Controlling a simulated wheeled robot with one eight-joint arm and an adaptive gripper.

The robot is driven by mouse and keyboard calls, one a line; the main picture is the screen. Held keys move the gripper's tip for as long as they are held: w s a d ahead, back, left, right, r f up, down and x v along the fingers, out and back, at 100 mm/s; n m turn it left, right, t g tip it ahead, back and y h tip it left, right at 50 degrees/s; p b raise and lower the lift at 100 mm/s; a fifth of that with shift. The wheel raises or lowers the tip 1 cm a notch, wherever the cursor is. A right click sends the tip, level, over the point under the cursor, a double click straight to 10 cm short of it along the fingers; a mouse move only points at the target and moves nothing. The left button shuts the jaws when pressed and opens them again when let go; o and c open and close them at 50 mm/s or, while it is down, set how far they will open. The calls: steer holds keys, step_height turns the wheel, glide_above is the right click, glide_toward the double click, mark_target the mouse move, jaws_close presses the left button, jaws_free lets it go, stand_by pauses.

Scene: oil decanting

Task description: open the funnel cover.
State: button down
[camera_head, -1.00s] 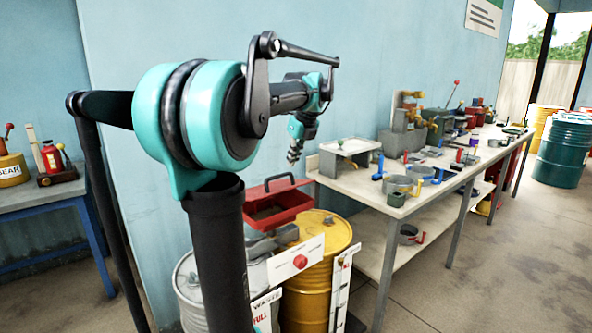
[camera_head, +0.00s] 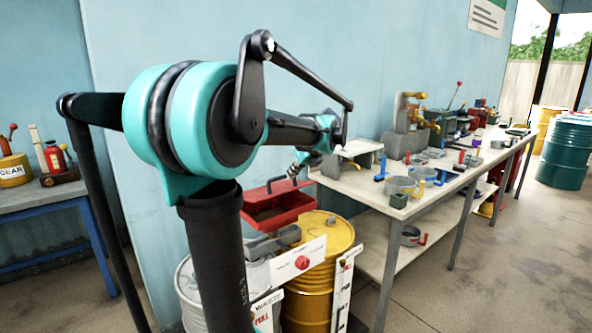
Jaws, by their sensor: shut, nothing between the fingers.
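The red rectangular funnel (camera_head: 290,214) sits on top of the yellow drum (camera_head: 333,255), with its dark inside showing. Its red cover (camera_head: 258,195) with a black handle (camera_head: 286,181) rises along the far side and looks tilted up, apart from the near rim. My gripper (camera_head: 297,167) is small and dark, partly hidden under my teal wrist. Its fingers are shut with nothing seen in them. They point down and left, just above the handle in the picture. I cannot tell whether they touch it.
A long workbench (camera_head: 373,203) with cups, clamps and a vise stands at right. A grey drum (camera_head: 188,290) stands beside the yellow one, with a white sign (camera_head: 300,262) in front. A blue table (camera_head: 62,200) is at left.

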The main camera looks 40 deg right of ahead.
mark_target(287, 190)
steer(key=shift+x, duration=2.65)
steer(key=shift+r, duration=0.1)
